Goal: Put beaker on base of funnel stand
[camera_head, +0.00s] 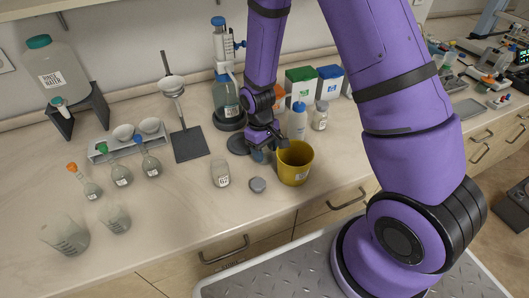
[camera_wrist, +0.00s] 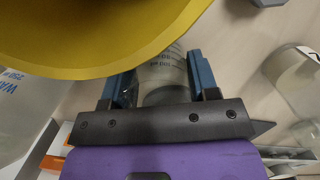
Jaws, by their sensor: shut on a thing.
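My gripper (camera_head: 262,152) is low over the bench, just behind a yellow bucket. In the wrist view its two blue fingers (camera_wrist: 162,74) are shut on a clear glass beaker (camera_wrist: 166,72) with printed graduations. The bucket hides part of the beaker in the wrist view, and in the head view it is mostly hidden by the gripper and bucket. The funnel stand has a flat dark base (camera_head: 190,145), a thin rod and a white funnel (camera_head: 172,83), and stands left of my gripper. Its base is bare.
The yellow bucket (camera_head: 294,164) stands close in front of my gripper. Flasks and two beakers (camera_head: 64,234) stand at left.

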